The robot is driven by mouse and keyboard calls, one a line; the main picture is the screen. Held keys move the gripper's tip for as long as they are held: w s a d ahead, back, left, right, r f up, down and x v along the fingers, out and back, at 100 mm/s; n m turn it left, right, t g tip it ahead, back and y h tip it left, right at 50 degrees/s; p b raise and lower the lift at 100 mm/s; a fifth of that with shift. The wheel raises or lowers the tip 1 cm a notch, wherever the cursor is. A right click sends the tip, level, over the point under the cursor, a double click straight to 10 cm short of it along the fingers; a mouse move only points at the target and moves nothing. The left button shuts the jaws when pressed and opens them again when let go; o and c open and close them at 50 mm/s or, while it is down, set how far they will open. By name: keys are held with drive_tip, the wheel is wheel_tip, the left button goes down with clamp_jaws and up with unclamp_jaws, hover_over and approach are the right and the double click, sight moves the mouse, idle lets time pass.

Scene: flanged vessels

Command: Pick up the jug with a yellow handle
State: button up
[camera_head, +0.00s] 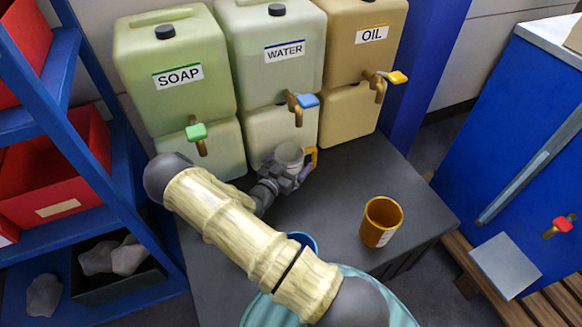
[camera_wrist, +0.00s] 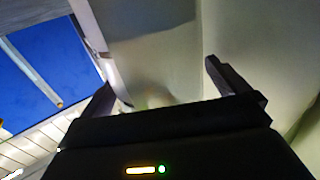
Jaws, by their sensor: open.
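The jug (camera_head: 289,153) is a small grey-white vessel with a yellow handle (camera_head: 312,157) on its right side. It stands on the dark table in front of the water tank in the head view. My gripper (camera_head: 287,176) is right at the jug's near side and hides its lower part. In the wrist view my gripper (camera_wrist: 159,76) has its two dark fingers spread wide. A blurred pale grey surface fills the space beyond and between them; I cannot tell whether it is the jug or whether a finger touches it.
Soap (camera_head: 180,100), water (camera_head: 270,75) and oil (camera_head: 358,55) tanks with taps line the table's back. An orange cup (camera_head: 381,222) stands at right on the dark table (camera_head: 340,195). A blue-rimmed vessel (camera_head: 303,241) is mostly behind my arm. A blue shelf (camera_head: 95,170) stands left.

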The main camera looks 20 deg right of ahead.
sight(297, 146)
drive_tip(key=c, duration=1.2)
drive_tip(key=shift+r, duration=0.5)
drive_tip(key=r, duration=0.1)
drive_tip(key=r+p, duration=0.1)
drive_tip(key=shift+s+a+r, duration=0.2)
drive_tip(key=shift+a+r, duration=0.1)
drive_tip(key=shift+a, duration=0.05)
drive_tip(key=p+v, duration=0.1)
drive_tip(key=v, duration=1.6)
drive_tip(key=shift+s+a+f, duration=0.1)
drive_tip(key=shift+s, duration=0.05)
